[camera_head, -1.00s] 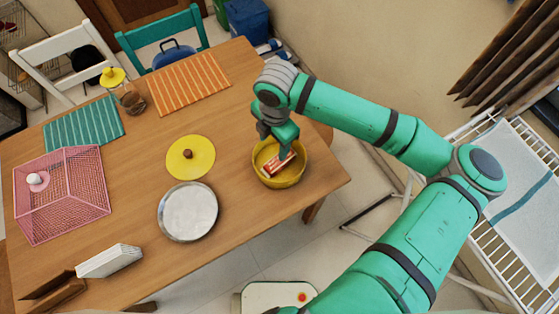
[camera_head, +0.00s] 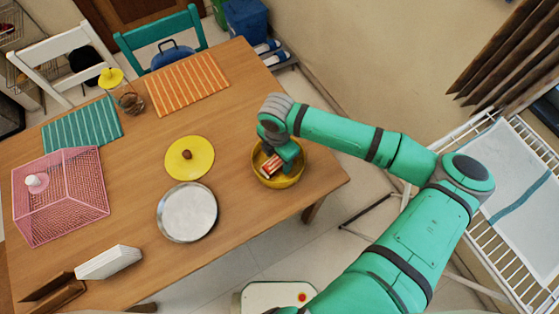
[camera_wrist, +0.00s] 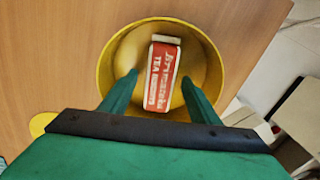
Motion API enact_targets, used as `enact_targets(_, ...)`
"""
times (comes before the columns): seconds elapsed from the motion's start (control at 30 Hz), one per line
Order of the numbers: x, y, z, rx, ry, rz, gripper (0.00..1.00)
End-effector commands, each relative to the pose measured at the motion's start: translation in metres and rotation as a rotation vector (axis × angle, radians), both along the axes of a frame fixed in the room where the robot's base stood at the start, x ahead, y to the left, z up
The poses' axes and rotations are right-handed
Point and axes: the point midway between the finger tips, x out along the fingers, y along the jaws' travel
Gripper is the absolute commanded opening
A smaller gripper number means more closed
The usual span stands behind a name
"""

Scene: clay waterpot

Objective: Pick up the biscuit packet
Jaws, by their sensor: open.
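The biscuit packet (camera_wrist: 161,76), red and white with lettering that includes "TEA", lies inside a yellow bowl (camera_wrist: 108,72). In the head view the packet (camera_head: 271,165) shows in the bowl (camera_head: 293,181), near the table's right edge. My gripper (camera_wrist: 161,82) is open, with one green finger on each side of the packet in the wrist view. I see gaps between the fingers and the packet. In the head view my gripper (camera_head: 281,158) is low over the bowl and partly hides its inside. The exact fingertip depth is hard to tell.
The bowl's wall surrounds the packet. On the wooden table (camera_head: 130,180) are a yellow lid (camera_head: 200,160), a metal plate (camera_head: 187,212), a pink mesh cover (camera_head: 75,200) and placemats (camera_head: 187,84). The table's right edge is close to the bowl.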

Motion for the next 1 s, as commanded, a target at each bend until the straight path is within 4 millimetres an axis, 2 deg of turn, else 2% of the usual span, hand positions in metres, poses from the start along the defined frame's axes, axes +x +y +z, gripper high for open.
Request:
enact_targets(0.1,0.0001,0.0005,-0.0078,0.001,-0.001,0.001,0.56)
enact_targets(0.33,0.0,-0.0023,-0.009,0.001,-0.001,-0.004,0.56)
enact_targets(0.37,0.0001,-0.0024,-0.009,0.001,-0.001,-0.004,0.51)
enact_targets(0.53,0.0001,-0.0024,-0.0088,0.001,-0.001,-0.004,0.11)
enact_targets(0.57,0.0,-0.0023,-0.0088,0.001,-0.001,-0.004,0.09)
enact_targets(0.83,0.0003,-0.0023,-0.0079,0.001,-0.001,-0.004,0.09)
enact_targets(1.0,0.0008,-0.0023,0.0002,0.001,-0.002,-0.005,0.09)
